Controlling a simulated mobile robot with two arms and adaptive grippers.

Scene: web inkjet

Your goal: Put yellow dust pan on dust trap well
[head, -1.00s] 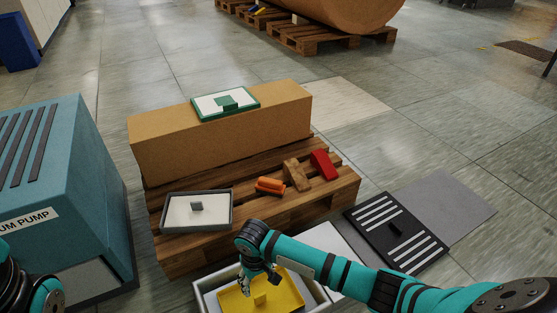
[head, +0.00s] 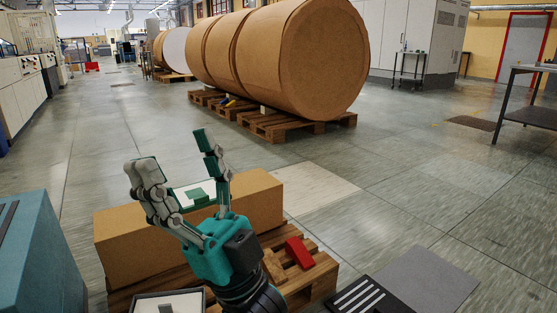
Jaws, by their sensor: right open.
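My right gripper (head: 175,152) is raised in front of the long brown cardboard box, fingers pointing up and away. It is open, with nothing seen held between its fingers. The yellow dust pan and the dust trap well are not in view now. My left gripper is not in view.
The cardboard box (head: 125,240) sits on a wooden pallet (head: 318,276). A red block (head: 299,253) and a tan block (head: 273,266) lie there, with a grey-rimmed tray (head: 165,295) at the front. A slotted black plate (head: 365,297) lies right. A teal pump housing (head: 40,255) stands left.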

